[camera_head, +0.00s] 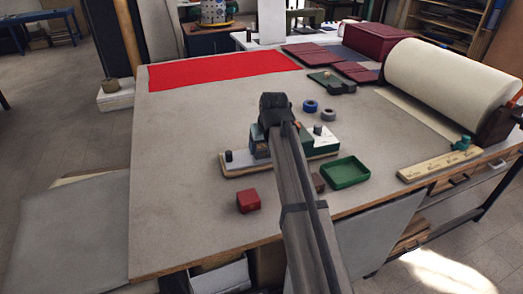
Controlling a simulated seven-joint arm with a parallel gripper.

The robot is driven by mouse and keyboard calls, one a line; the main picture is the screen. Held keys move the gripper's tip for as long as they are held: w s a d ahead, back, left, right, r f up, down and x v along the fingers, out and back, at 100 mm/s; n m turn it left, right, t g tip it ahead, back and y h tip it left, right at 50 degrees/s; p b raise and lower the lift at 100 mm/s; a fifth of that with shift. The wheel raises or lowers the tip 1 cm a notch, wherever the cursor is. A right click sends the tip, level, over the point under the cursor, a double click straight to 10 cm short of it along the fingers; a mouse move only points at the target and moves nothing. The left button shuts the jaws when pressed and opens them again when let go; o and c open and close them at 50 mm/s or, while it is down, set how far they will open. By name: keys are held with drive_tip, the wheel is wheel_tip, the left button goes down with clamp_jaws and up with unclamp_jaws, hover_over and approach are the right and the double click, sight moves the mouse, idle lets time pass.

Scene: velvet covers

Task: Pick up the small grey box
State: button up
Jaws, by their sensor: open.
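My arm reaches up from the bottom over the table, and my gripper (275,112) is its dark end, above the middle of the table. Its fingertips are not clearly seen, and nothing shows held in it. I cannot clearly single out a small grey box. A dark grey-green block (260,145) sits just below my gripper on a long pale board (240,168), partly hidden by the arm. A small dark grey piece (317,129) stands on a white and green part right of the arm. Whether either is the box, I cannot tell.
A red cube (248,201) lies left of the arm; a green tray (345,172) and a small brown block (318,182) lie right. Blue (310,106) and grey (328,115) rings lie beyond.

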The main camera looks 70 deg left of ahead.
drive_tip(key=shift+x, duration=1.45)
drive_tip(key=shift+c, duration=0.4)
drive_tip(key=shift+r, duration=0.1)
drive_tip(key=c, duration=0.8)
